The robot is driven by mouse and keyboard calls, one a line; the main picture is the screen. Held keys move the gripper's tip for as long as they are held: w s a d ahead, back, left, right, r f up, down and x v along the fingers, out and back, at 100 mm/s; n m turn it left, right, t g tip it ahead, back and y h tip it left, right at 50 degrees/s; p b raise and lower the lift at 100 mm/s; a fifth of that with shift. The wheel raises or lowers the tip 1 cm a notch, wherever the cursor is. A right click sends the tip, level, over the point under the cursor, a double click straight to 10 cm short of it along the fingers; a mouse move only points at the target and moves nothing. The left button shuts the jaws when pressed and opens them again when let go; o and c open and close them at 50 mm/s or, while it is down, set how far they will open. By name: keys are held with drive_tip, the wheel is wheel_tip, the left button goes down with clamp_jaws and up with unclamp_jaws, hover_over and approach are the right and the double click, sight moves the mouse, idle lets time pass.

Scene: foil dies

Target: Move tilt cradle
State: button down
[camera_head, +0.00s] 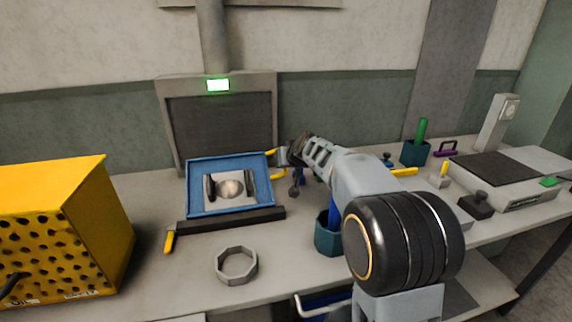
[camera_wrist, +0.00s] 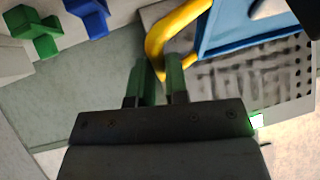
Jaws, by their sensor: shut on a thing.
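The tilt cradle (camera_head: 198,202) is a blue tray-like frame with a grey inside, in front of the dark upright panel in the head view. Its blue edge (camera_wrist: 212,38) is at the upper right of the wrist view. A curved yellow handle (camera_wrist: 172,32) is at its side; yellow parts of it also show in the head view (camera_head: 271,153). My gripper (camera_head: 284,157) is at the cradle's right side. In the wrist view its green fingers (camera_wrist: 161,72) are shut on the yellow handle. The exact contact is partly hidden.
A dark bar (camera_head: 230,221) lies right in front of the cradle. A grey octagonal ring (camera_head: 236,279) is nearer on the bench. A yellow perforated box (camera_head: 75,225) stands left. A teal cup (camera_head: 327,240) is beside my arm; a scale-like device (camera_head: 520,180) is far right.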

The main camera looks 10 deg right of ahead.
drive_tip(key=shift+r, duration=0.35)
drive_tip(key=c, duration=1.4)
unclamp_jaws()
drive_tip(key=shift+s, duration=0.1)
drive_tip(key=shift+o, duration=1.4)
drive_tip(key=shift+f, duration=0.15)
drive_tip(key=v, duration=1.3)
drive_tip(key=shift+s+r, duration=0.2)
drive_tip(key=shift+s, duration=0.15)
drive_tip(key=shift+d, duration=0.1)
